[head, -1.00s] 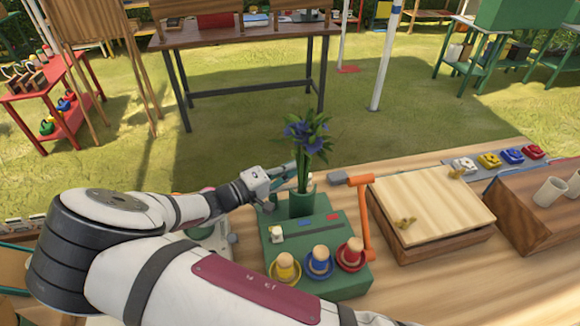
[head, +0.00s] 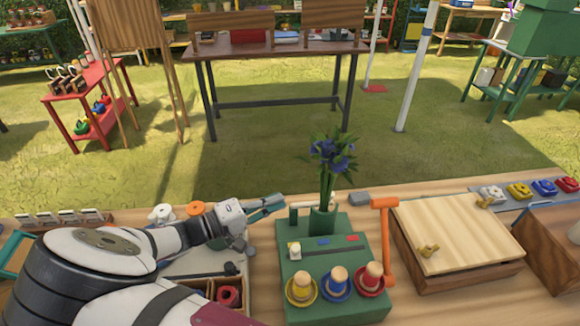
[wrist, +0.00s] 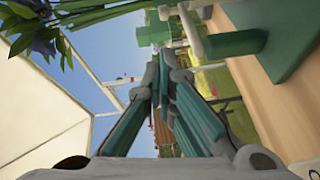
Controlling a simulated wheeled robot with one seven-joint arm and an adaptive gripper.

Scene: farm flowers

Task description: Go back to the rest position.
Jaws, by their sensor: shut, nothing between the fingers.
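My gripper (head: 268,205) is above the workbench, just left of the vase with blue flowers. Its fingers are shut and empty; they also show from close up in the wrist view (wrist: 160,75). The blue flowers (head: 331,155) stand upright in a small green vase (head: 322,222) at the back of a green block (head: 300,250). In the wrist view, the flowers (wrist: 38,38) show at the upper left. My arm covers the left front of the bench.
Red, blue and yellow cups with wooden pegs (head: 337,284) stand at the green block's front. An orange-handled tool (head: 385,240) stands beside it. A wooden box (head: 455,245) is to the right. A wooden compartment holds a red ring (head: 229,296). Grass lies beyond the bench.

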